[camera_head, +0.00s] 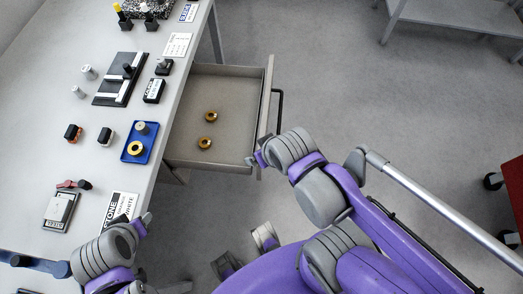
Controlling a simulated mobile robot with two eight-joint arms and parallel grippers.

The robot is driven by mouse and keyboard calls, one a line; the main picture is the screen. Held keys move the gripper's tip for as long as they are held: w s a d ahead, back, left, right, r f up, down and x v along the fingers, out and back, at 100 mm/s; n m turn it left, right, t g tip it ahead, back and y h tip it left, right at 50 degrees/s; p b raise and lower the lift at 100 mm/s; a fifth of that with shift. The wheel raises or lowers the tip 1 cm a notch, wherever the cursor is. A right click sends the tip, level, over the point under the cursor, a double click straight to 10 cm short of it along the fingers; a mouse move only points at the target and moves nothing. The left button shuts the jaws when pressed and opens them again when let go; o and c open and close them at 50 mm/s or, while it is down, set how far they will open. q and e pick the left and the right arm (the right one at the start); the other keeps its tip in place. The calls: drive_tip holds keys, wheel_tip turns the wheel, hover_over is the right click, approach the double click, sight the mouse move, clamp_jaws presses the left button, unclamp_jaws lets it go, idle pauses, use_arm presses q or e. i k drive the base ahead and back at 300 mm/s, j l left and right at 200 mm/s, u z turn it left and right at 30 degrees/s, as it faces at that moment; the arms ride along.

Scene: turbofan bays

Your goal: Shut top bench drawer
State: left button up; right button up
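The bench drawer (228,88) is pulled out from the right side of the white bench, and its inside shows. Two gold rings (208,143) lie in it. A dark bar handle (279,112) runs along the drawer's outer front face. My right gripper (256,160) is at the near end of the drawer front, close to its corner; I cannot tell whether it touches, and its fingers are too small to judge. My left gripper (146,222) is low by the bench's near right edge, apart from the drawer, its fingers partly hidden.
The bench top (50,130) carries a blue tray (151,127) with a gold ring, a black-and-white rack (118,83), a scale-like device (60,211) and labelled cards. A grey shelf (455,22) stands at the top right and a red object (513,195) at the right edge. Floor beyond the drawer is clear.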

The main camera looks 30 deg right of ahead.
sight(234, 93)
drive_tip(key=k+l+z, duration=0.2)
drive_tip(key=z, duration=0.2)
drive_tip(key=k+l+z, duration=0.15)
drive_tip(key=l+z, duration=0.2)
